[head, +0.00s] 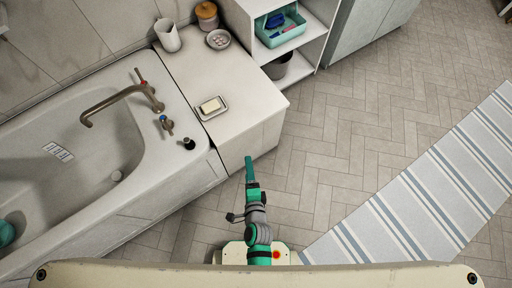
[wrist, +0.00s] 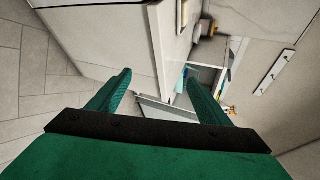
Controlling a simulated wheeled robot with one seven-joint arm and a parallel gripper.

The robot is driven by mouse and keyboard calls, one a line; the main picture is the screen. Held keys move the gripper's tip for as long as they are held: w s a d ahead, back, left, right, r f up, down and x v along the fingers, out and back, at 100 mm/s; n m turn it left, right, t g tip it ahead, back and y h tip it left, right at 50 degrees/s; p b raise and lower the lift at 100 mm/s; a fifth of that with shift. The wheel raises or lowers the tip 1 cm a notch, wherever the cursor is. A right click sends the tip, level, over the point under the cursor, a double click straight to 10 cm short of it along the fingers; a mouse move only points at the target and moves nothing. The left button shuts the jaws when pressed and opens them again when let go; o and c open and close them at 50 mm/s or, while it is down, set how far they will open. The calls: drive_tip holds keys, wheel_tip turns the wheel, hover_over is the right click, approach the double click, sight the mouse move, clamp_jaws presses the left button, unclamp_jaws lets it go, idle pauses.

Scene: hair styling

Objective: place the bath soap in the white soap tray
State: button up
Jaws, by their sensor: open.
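The bath soap, a small cream bar (head: 210,105), appears to lie on the white soap tray (head: 215,114), a shallow rectangular dish on the white counter beside the bathtub. Contact under the bar is too small to tell. My gripper (head: 249,165) is over the floor just off the counter's front corner, below and right of the tray in the head view. In the wrist view my gripper (wrist: 160,90) has its two green fingers apart with nothing between them. A pale object at the top edge there (wrist: 184,14) is cut off, and I cannot tell what it is.
The counter (head: 245,95) also bears a white cup (head: 167,36), a round dish (head: 218,39) and an orange jar (head: 207,15). A shelf with a teal bin (head: 281,28) stands behind. The bathtub (head: 75,170) is left. Open floor and a striped rug (head: 420,200) lie right.

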drive_tip(key=s+d+r+n+t+h, duration=0.1)
drive_tip(key=s+r+n, duration=0.6)
drive_tip(key=r, duration=0.3)
drive_tip(key=s+d+r+n+t+h, duration=0.1)
drive_tip(key=s+d+r+n, duration=0.1)
drive_tip(key=s+r+n, duration=0.6)
wheel_tip(320, 180, up, 3)
drive_tip(key=shift+s+f+n, duration=0.1)
drive_tip(key=shift+s+n, duration=0.1)
drive_tip(key=shift+n, duration=0.8)
